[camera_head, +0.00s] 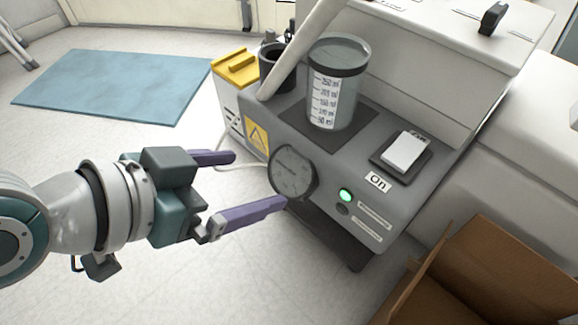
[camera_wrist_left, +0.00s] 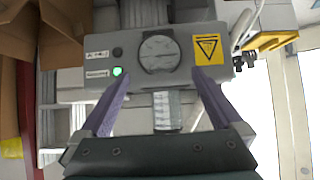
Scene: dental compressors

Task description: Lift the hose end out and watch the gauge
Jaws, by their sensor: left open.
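The grey compressor unit (camera_head: 330,180) has a round gauge (camera_head: 293,172) on its front panel; its needle is too small to read. The gauge also shows in the left wrist view (camera_wrist_left: 159,54). A thick pale tube (camera_head: 300,50), perhaps the hose, slants down from the top edge past a black cup (camera_head: 277,68); I cannot tell whether its lower end is in anything. My left gripper (camera_head: 254,180) is open and empty, its purple fingers pointing at the panel near the gauge. In the left wrist view its fingertips (camera_wrist_left: 160,76) appear either side of the gauge. My right gripper is not in view.
A clear graduated jar (camera_head: 337,90) stands on the unit. A green light (camera_head: 346,195) glows below the gauge's right, near a white switch (camera_head: 403,150) and an "On" label. A yellow-lidded box (camera_head: 236,68) stands left, a cardboard box (camera_head: 490,280) lower right. Floor at left is clear around a blue mat (camera_head: 115,85).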

